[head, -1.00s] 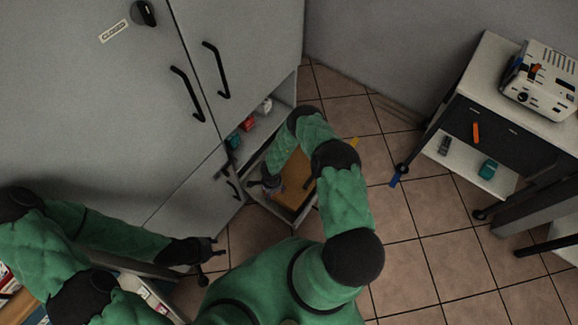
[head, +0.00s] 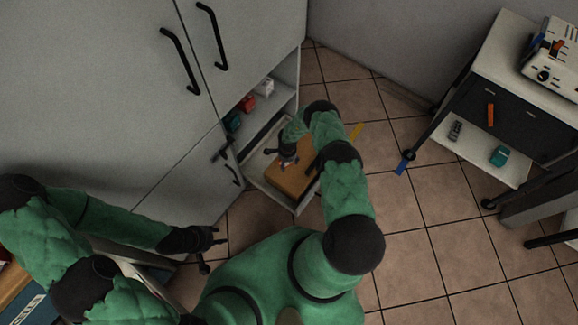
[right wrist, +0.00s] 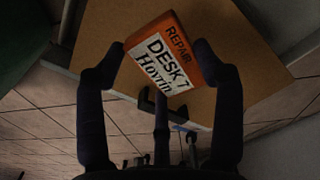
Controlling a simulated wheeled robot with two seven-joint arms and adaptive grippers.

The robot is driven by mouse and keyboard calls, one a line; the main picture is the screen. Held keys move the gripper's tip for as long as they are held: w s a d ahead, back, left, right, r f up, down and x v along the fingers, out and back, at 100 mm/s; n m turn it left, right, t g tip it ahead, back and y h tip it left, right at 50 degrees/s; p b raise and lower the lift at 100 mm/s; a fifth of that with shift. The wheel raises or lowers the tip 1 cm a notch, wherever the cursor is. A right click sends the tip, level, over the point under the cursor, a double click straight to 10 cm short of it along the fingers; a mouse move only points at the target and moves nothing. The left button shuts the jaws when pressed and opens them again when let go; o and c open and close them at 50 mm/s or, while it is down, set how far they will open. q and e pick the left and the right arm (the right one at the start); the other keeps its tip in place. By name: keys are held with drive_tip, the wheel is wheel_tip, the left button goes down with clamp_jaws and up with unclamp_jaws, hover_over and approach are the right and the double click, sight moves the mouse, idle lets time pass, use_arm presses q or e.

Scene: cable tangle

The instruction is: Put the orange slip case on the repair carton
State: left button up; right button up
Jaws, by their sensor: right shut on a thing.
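The orange slip case (right wrist: 168,57), with a white label reading "REPAIR DESK 7", is between the fingertips of my right gripper (right wrist: 160,63) in the right wrist view. The gripper is shut on it. The brown repair carton (head: 290,181) sits in an open drawer in the head view, and its flat top (right wrist: 232,45) fills the space behind the case. My right gripper (head: 284,152) is over the carton's far part. I cannot tell whether the case touches the carton. My left gripper (head: 217,238) is open and empty, low beside the cabinet front.
The open drawer (head: 272,196) juts from the grey cabinet (head: 110,110). A shelf above it holds small red, teal and white items (head: 247,103). A white cart (head: 497,55) with a printer-like device stands at right.

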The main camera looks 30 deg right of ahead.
sight(289, 164)
drive_tip(key=shift+w+d+f+b, duration=0.3)
drive_tip(key=shift+d+f, duration=0.2)
drive_tip(key=shift+f, duration=0.2)
wheel_tip(289, 164, down, 3)
drive_tip(key=shift+w+d+f+b, duration=0.1)
drive_tip(key=shift+d+f+b, duration=0.05)
drive_tip(key=shift+b, duration=0.65)
drive_tip(key=shift+f, duration=0.15)
drive_tip(key=o, duration=0.9)
drive_tip(key=shift+o, duration=0.2)
